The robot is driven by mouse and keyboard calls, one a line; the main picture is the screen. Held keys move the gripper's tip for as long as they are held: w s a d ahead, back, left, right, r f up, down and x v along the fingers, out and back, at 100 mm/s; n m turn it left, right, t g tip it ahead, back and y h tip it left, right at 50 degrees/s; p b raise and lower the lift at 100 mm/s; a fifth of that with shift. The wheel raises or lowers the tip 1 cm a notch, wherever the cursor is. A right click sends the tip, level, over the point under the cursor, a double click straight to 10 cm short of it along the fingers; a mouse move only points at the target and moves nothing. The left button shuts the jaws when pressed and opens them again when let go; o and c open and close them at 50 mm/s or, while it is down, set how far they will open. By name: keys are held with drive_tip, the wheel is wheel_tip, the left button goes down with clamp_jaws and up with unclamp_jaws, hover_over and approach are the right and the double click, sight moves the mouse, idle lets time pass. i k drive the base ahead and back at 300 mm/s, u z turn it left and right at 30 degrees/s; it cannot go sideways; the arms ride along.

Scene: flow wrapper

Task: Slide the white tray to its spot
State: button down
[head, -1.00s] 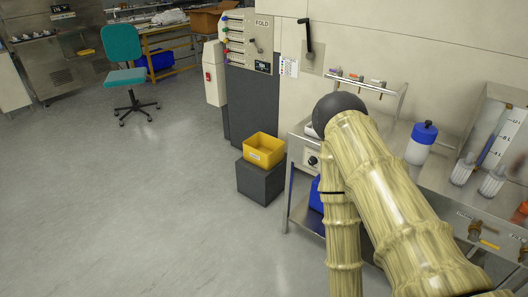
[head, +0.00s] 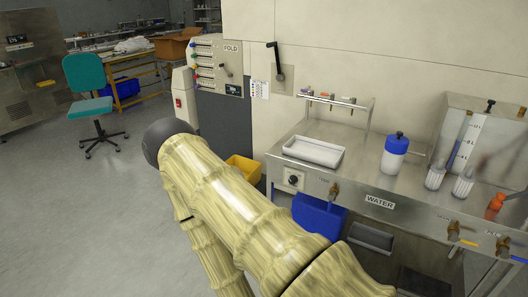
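The white tray (head: 313,151) sits on the left end of the steel bench top (head: 352,160), below a small rail shelf. It is shallow, rectangular and looks empty. No marked spot for it can be made out. My arm, with pale bamboo-like links and a dark ball joint, crosses the lower left of the head view. My gripper is not in view, and nothing of mine touches the tray in the part I see.
Right of the tray stand a blue-capped white bottle (head: 395,155), clear cylinders with white brushes (head: 462,178) and an orange bottle (head: 494,206). A rail shelf (head: 335,107) holds small items behind. A blue bin (head: 319,215) is below. A yellow bin (head: 244,168) is partly behind my arm.

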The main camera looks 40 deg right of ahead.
sight(325, 154)
drive_tip(key=u, duration=0.2)
drive_tip(key=i, duration=1.5)
drive_tip(key=z, duration=0.85)
drive_tip(key=i, duration=0.85)
drive_tip(key=z, duration=0.95)
